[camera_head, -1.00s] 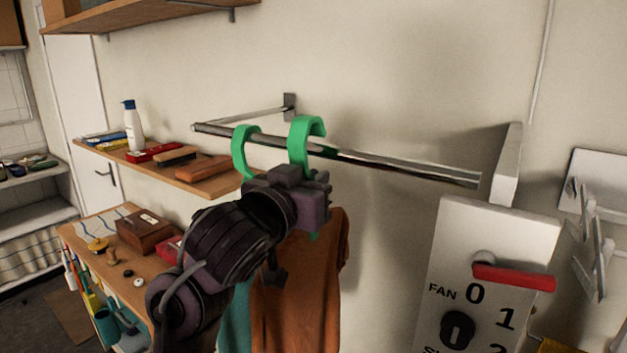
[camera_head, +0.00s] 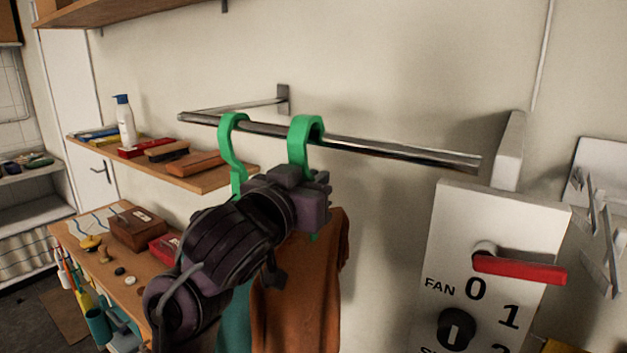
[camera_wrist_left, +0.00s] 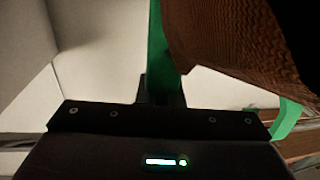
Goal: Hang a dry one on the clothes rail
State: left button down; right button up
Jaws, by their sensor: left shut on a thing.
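The metal clothes rail (camera_head: 400,149) runs across the head view. A green hook (camera_head: 232,125) curls over the rail on the left. A second green hook (camera_head: 300,150) is just right of it, its top at the rail; I cannot tell if it rests on it. My left gripper (camera_head: 316,200) is shut on this second hanger below its hook. The green stem (camera_wrist_left: 158,50) shows ahead of the gripper in the wrist view. An orange-brown cloth (camera_head: 300,295) hangs below the gripper. A teal cloth (camera_head: 234,315) is partly hidden behind my arm. My right gripper is not in view.
A shelf (camera_head: 215,183) with a bottle (camera_head: 125,122) and brushes is left of the rail. A bench with boxes (camera_head: 137,228) stands below it. A fan panel (camera_head: 490,225) with a red lever (camera_head: 520,268) is at the right. The rail's right stretch is clear.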

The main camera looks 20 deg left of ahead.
pick_arm(q)
jog(key=shift+w+f, duration=0.15)
jog(key=shift+f, duration=0.05)
jog(key=shift+w+f, duration=0.1)
jog(key=shift+w, duration=0.2)
jog(key=c, duration=2)
grip_release()
jog(key=o, duration=0.5)
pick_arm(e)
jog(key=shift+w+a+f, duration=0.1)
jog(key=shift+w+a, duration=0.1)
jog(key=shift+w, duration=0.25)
